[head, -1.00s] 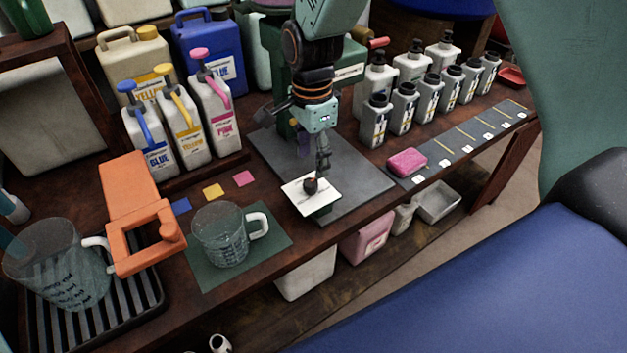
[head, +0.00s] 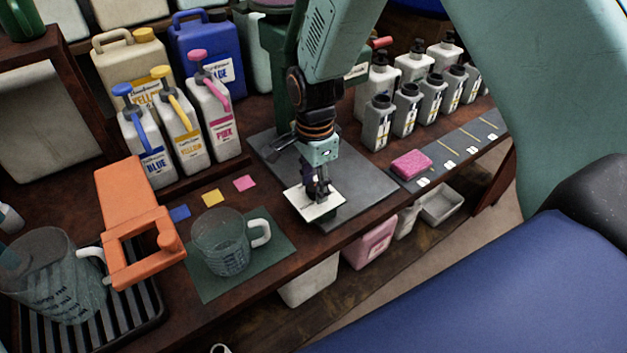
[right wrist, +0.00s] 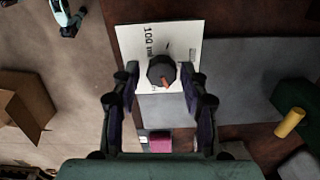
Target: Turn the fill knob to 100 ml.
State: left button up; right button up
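The fill knob (right wrist: 162,72) is dark and round with an orange pointer, on a white plate (right wrist: 191,36). The "100 ml" mark (right wrist: 150,42) is printed on the plate, above and left of the knob in the right wrist view. The pointer slants toward the lower right there, away from that mark. My right gripper (right wrist: 160,76) is open, one finger on each side of the knob with visible gaps. In the head view my right gripper (head: 320,190) is over the white plate (head: 318,209) and mostly hides the knob. My left gripper is not in view.
A glass measuring jug (head: 222,246) stands on a green mat left of the plate. An orange handled object (head: 135,200) and another jug (head: 50,280) are farther left. A pink sponge (head: 411,163) and several grey bottles stand to the right. Pump bottles stand behind.

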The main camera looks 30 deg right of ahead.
jog(key=shift+c, duration=0.7)
jog(key=shift+w+f, duration=0.1)
jog(key=c, duration=0.4)
grip_shut()
jog(key=shift+r+n+p, duration=0.2)
jog(key=shift+n+p, duration=0.8)
jog(key=shift+p, duration=0.25)
jog(key=n+p, duration=0.2)
jog(key=shift+n, duration=0.3)
jog(key=n+p, duration=0.2)
jog(key=n, duration=0.1)
jog(key=shift+n+p, duration=0.3)
jog(key=shift+p, duration=0.1)
jog(key=n+p, duration=0.1)
jog(key=n, duration=0.2)
jog(key=shift+f+n+p, duration=0.1)
jog(key=shift+n+p, duration=0.2)
jog(key=shift+p, duration=0.05)
jog(key=n+p, duration=0.1)
jog(key=n, duration=0.2)
jog(key=shift+n, duration=0.4)
jog(key=n+p, duration=0.1)
jog(key=n, duration=0.3)
jog(key=n+p, duration=0.1)
jog(key=n, duration=0.3)
jog(key=shift+n, duration=0.4)
jog(key=shift+f+n, duration=0.1)
jog(key=shift+n, duration=1.7)
